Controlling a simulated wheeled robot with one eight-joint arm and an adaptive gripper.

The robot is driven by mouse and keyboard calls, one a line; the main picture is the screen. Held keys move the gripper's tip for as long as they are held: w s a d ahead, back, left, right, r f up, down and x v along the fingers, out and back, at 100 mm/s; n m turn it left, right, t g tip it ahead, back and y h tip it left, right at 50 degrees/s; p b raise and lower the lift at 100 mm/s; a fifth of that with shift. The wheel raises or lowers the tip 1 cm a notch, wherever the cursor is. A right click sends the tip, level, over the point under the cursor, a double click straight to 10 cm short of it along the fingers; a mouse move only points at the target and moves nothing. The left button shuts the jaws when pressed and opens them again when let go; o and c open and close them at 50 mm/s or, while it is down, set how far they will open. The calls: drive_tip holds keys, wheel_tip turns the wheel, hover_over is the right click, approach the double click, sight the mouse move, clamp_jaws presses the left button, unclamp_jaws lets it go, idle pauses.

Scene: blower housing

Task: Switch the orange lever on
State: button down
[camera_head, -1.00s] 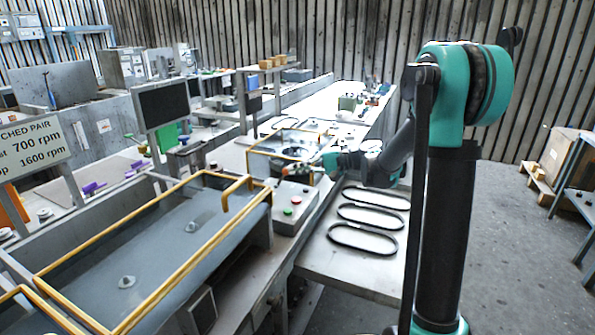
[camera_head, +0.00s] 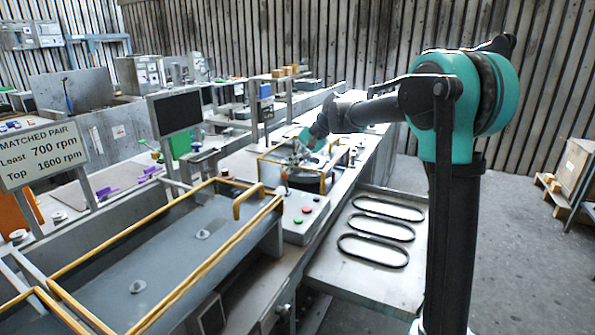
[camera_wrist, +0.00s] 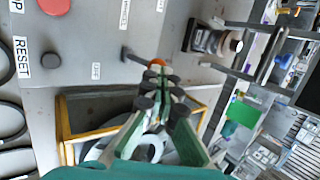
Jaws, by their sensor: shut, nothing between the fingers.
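The lever shows in the wrist view as a thin grey rod with an orange end (camera_wrist: 157,62), on the grey control panel (camera_wrist: 90,35). Its orange end is just beyond my fingertips and partly covered by them; I cannot tell whether they touch. A small label, hard to read, is beside the rod. My gripper (camera_wrist: 160,80) is shut and empty, pointing at the panel. In the head view my gripper (camera_head: 298,152) is over the yellow-railed housing behind the control box (camera_head: 297,228). I cannot make out the lever there.
The panel carries a red button (camera_wrist: 55,5) and a dark button (camera_wrist: 50,60) near the RESET label. A yellow guard frame (camera_wrist: 68,130) surrounds the round housing below my gripper. Several black belts (camera_head: 372,250) lie on the side table. A monitor (camera_head: 175,113) stands left.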

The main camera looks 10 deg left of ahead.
drive_tip(key=shift+w+a+g+h, duration=0.3)
drive_tip(key=shift+a+h, duration=0.4)
drive_tip(key=shift+h, duration=0.1)
drive_tip(key=shift+d, duration=0.1)
drive_tip(key=shift+r, duration=0.15)
drive_tip(key=shift+r, duration=0.65)
drive_tip(key=a+v, duration=0.1)
drive_tip(key=v, duration=1.2)
drive_tip(key=shift+w+r, duration=0.25)
drive_tip(key=shift+r, duration=0.5)
drive_tip(key=shift+a, duration=0.1)
